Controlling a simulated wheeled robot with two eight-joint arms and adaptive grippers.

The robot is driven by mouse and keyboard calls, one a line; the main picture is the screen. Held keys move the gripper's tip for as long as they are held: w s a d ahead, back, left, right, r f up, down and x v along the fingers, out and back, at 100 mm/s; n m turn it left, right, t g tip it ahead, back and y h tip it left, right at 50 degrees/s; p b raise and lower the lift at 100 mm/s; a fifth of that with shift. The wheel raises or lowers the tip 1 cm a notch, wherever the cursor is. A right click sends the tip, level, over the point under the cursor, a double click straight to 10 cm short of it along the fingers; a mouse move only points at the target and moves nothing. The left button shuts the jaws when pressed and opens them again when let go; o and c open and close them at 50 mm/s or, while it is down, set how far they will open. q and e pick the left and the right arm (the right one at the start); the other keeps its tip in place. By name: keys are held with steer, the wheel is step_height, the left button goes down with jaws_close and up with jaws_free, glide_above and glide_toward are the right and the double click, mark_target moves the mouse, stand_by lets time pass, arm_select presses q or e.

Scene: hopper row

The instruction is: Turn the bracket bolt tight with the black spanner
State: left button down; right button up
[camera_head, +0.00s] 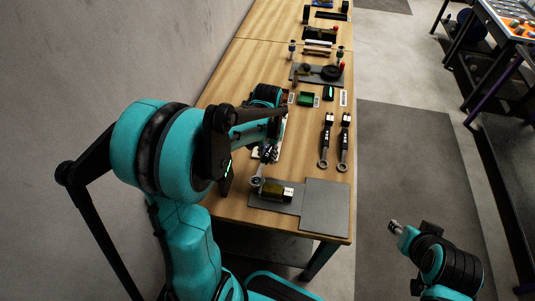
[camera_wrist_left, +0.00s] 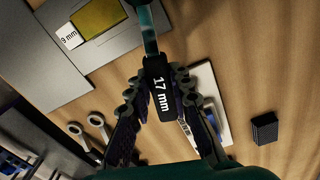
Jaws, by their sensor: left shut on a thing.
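My left gripper (camera_head: 268,153) is shut on a black spanner (camera_wrist_left: 158,88), whose handle is marked 17 mm. The spanner's shaft runs away from the fingers toward the grey plate (camera_wrist_left: 110,50). In the head view its ring end (camera_head: 257,181) is at the plate's left side, beside a yellow block (camera_head: 272,189) with a white size label; the wrist view shows the label as "9 mm", perhaps cut off. I cannot make out the bolt or whether the ring is around it. My right gripper (camera_head: 395,227) is over the floor right of the table, too small to judge.
A bare grey plate (camera_head: 325,205) is at the near corner. A green box (camera_head: 307,99) and a grey board (camera_head: 302,75) with parts are farther back.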

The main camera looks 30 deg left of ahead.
stand_by(0.3)
arm_select(q)
steer(key=shift+s+d+f+m, duration=0.1)
steer(key=shift+s+d+m, duration=0.05)
steer(key=shift+d+m, duration=0.65)
steer(key=shift+s+d+m, duration=0.1)
steer(key=shift+d+m, duration=0.5)
steer(key=shift+m, duration=0.3)
steer(key=shift+s+d+m, duration=0.3)
steer(key=shift+d+m, duration=0.3)
steer(key=shift+m, duration=0.15)
steer(key=shift+s+d+m, duration=0.25)
steer(key=shift+d+m, duration=0.3)
steer(key=shift+m, duration=0.2)
steer(key=shift+s+d, duration=0.1)
steer(key=shift+s+d+f+m, duration=0.1)
steer(key=shift+s+d+m, duration=0.4)
steer(key=shift+m, duration=0.45)
steer(key=shift+s+d+m, duration=0.45)
steer(key=shift+d+m, duration=0.05)
steer(key=shift+m, duration=0.45)
